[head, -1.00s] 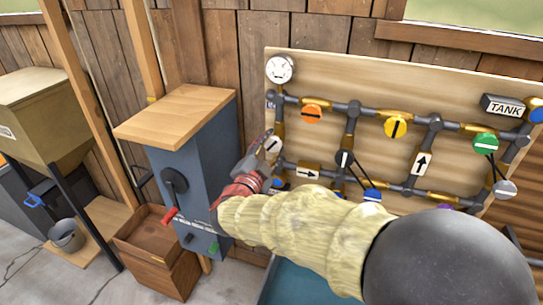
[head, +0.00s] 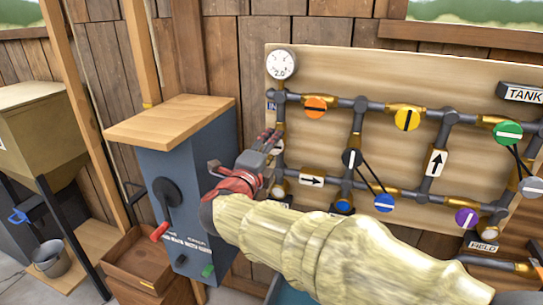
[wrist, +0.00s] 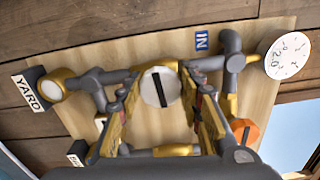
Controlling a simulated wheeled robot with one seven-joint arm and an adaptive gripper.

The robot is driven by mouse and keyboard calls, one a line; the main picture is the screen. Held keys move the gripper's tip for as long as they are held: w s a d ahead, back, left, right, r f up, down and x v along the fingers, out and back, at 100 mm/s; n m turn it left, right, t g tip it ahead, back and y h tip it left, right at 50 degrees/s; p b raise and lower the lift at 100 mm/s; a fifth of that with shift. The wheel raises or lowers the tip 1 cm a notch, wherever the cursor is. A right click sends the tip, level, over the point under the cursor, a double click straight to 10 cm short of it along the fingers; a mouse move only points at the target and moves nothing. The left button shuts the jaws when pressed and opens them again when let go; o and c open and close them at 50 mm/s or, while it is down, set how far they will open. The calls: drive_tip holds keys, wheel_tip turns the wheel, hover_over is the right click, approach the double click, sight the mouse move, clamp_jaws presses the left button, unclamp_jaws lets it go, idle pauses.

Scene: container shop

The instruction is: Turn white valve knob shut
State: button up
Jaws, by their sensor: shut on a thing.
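The white valve knob (wrist: 150,92) has a black bar across its face and shows in the wrist view between my two fingers. Its bar runs roughly crosswise to the pipe behind it. My gripper (wrist: 160,80) is shut on the knob, with one finger on either side.
The wooden board (head: 330,72) carries pipes, a gauge (head: 281,65), and orange (head: 315,107), yellow (head: 407,118), green (head: 508,132), blue (head: 384,203) and purple (head: 466,218) knobs. A blue-grey cabinet (head: 195,190) with a lever stands close left of my arm.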

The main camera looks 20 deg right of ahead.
drive_tip(key=shift+f+m+b, duration=0.1)
drive_tip(key=shift+m+b, duration=0.35)
drive_tip(key=shift+m, duration=0.05)
drive_tip(key=o, duration=1.2)
drive_tip(key=shift+c, duration=0.2)
drive_tip(key=v, duration=1.2)
